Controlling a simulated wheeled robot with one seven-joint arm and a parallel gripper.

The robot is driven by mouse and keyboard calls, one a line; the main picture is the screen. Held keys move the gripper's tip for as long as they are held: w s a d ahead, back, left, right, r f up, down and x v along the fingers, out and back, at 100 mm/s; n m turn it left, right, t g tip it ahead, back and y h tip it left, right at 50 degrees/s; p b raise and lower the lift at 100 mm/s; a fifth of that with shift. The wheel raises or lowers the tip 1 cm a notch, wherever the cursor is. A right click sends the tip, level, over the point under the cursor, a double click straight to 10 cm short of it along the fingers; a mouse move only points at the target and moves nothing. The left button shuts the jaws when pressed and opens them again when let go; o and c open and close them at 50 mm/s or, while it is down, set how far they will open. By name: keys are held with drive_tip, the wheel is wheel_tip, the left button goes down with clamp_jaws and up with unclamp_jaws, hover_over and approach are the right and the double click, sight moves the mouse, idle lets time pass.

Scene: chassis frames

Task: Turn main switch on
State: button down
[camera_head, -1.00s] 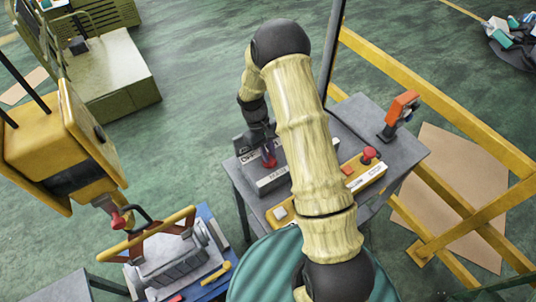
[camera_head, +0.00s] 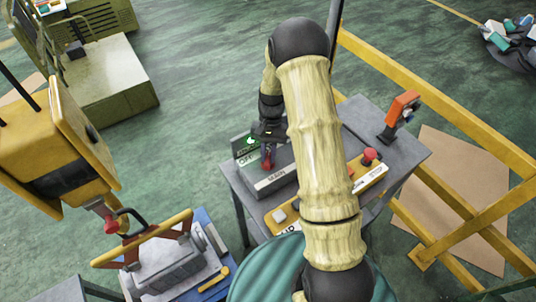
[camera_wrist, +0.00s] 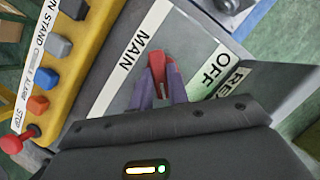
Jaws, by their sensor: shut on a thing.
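The main switch is a grey box (camera_head: 272,182) with a MAIN label, on the grey table. Its red lever (camera_wrist: 158,70) stands near the MAIN label in the wrist view, with the word OFF on the white strip to its right. My gripper (camera_wrist: 162,88) is shut on the red lever, one purple finger on each side. In the head view my gripper (camera_head: 267,150) is over the box, and the lever shows small and red below it. A panel at the back of the box shows green (camera_head: 246,146). My arm hides part of the table.
A yellow control box (camera_head: 282,216) with a red stop button (camera_head: 369,156) lies beside the switch. An orange device (camera_head: 400,108) stands at the table's right corner. A yellow railing (camera_head: 440,90) runs behind. A hanging yellow hoist (camera_head: 62,150) is at left.

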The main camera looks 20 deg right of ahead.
drive_tip(key=shift+w+r+m, duration=0.1)
drive_tip(key=shift+m, duration=0.3)
drive_tip(key=c, duration=1.4)
unclamp_jaws()
drive_tip(key=shift+o, duration=0.2)
drive_tip(key=b+v, duration=0.4)
drive_tip(key=v, duration=1.3)
drive_tip(key=shift+d+r, duration=0.2)
drive_tip(key=shift+d, duration=0.1)
drive_tip(key=shift+s, duration=0.25)
